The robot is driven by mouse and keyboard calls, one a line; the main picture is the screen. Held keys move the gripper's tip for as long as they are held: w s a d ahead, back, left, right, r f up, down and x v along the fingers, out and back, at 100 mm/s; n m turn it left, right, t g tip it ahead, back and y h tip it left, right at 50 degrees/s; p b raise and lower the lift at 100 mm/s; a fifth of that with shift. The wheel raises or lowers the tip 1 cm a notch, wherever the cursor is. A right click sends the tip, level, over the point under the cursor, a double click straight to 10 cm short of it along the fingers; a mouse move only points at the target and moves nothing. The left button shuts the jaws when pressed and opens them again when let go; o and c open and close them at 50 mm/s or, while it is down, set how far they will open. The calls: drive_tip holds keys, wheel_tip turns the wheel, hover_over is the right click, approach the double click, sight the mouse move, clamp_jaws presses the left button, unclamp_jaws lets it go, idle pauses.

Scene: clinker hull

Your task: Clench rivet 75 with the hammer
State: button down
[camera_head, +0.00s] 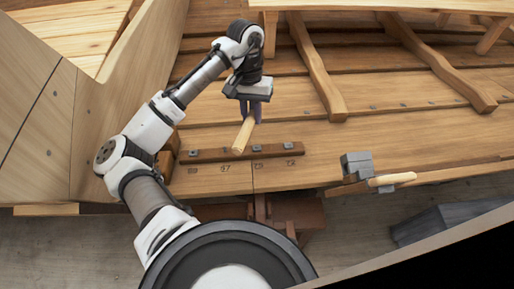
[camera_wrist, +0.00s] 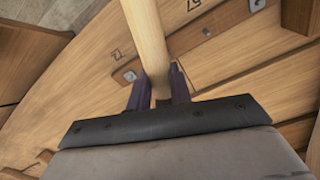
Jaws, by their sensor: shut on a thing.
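My gripper (camera_head: 250,113) is shut on a pale round wooden handle (camera_head: 243,136), which I take to be the hammer's. In the head view the handle slants down and left over the hull planking. In the wrist view the handle (camera_wrist: 147,40) runs from between the dark fingers (camera_wrist: 158,97) to the top edge. No hammer head can be made out on it. A dark wooden strip (camera_head: 197,155) below carries several small square metal plates (camera_head: 257,148). Marks (camera_head: 224,169) are painted under the strip, too small to read surely. I cannot tell which rivet is 75.
A grey metal block (camera_head: 357,165) with a wooden handle (camera_head: 392,179) sits at the planking's lower edge, right of my gripper. Curved ribs (camera_head: 317,70) cross the planks at upper right. A grey box (camera_head: 440,222) stands on the floor at lower right.

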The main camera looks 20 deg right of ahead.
drive_tip(key=shift+a+r+p, duration=0.1)
drive_tip(key=shift+r+p, duration=0.05)
drive_tip(key=shift+p, duration=0.4)
idle(0.4)
drive_tip(key=x, duration=0.8)
drive_tip(key=shift+s+a+f, duration=0.2)
drive_tip(key=shift+s+f, duration=0.05)
drive_tip(key=shift+s, duration=0.1)
drive_tip(key=v, duration=0.9)
drive_tip(key=shift+w+d+f, duration=0.1)
drive_tip(key=shift+w+d, duration=0.1)
drive_tip(key=shift+w, duration=0.15)
drive_tip(key=shift+s+f, duration=0.15)
drive_tip(key=shift+s, duration=0.1)
drive_tip(key=shift+w+f, duration=0.1)
drive_tip(key=p+v, duration=0.5)
drive_tip(key=shift+d+p, duration=0.1)
drive_tip(key=shift+p, duration=0.3)
